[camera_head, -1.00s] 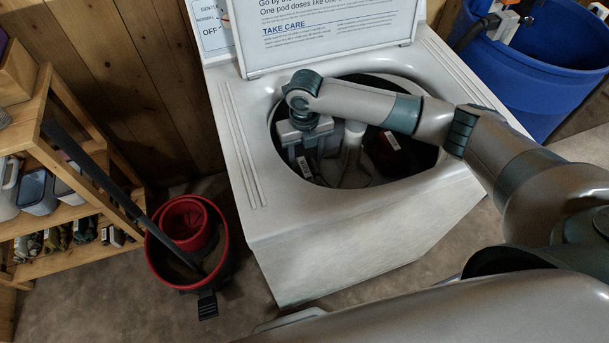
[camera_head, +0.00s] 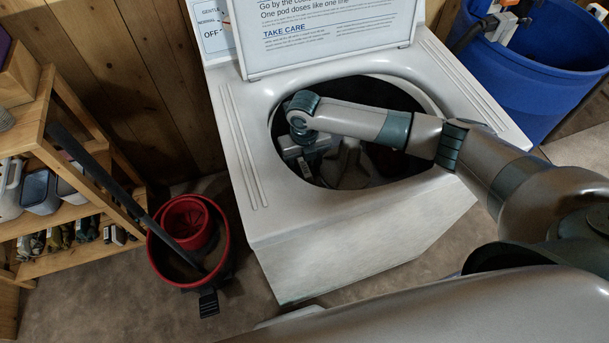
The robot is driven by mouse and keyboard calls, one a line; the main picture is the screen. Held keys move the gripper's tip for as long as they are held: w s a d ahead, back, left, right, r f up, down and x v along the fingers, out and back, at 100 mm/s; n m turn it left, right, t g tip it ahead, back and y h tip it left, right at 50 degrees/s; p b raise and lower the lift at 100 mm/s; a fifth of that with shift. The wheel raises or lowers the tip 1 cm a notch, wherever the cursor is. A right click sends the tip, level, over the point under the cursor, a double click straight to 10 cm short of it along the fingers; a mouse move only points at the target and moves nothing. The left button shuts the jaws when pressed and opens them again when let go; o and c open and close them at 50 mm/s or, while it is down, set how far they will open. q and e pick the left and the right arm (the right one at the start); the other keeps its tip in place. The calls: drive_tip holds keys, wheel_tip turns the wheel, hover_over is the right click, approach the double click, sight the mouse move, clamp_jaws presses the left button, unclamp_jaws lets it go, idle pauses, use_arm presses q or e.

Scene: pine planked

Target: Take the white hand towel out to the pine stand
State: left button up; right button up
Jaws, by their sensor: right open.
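My right arm reaches over the top-loading washer (camera_head: 340,215) and down through its open top. My right gripper (camera_head: 316,168) is inside the drum at its left side, open, with its fingertips low in shadow. Pale grey-white material (camera_head: 352,172) lies in the drum just right of the gripper. I cannot tell for certain which part of it is the white hand towel and which is the washer's centre post. Whether the fingers touch cloth is hidden. A pine stand with shelves (camera_head: 42,150) is at the left. My left gripper is not in view.
The washer's raised lid (camera_head: 330,45) carries printed text. A red bucket (camera_head: 222,262) with a dark handle leaning across it stands on the floor between stand and washer. A blue barrel (camera_head: 540,75) is at the back right. Boxes, bins and small items fill the stand's shelves.

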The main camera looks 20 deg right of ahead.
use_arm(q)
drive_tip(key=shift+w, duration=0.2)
use_arm(e)
drive_tip(key=shift+c, duration=0.5)
clamp_jaws()
drive_tip(key=shift+w+r, duration=0.1)
drive_tip(key=shift+r, duration=0.7)
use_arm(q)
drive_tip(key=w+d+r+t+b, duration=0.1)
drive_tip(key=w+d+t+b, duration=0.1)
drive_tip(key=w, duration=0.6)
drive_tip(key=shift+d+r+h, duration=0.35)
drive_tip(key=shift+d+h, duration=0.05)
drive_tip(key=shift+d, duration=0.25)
use_arm(e)
wheel_tip(320, 180, up, 16)
drive_tip(key=shift+r, duration=0.2)
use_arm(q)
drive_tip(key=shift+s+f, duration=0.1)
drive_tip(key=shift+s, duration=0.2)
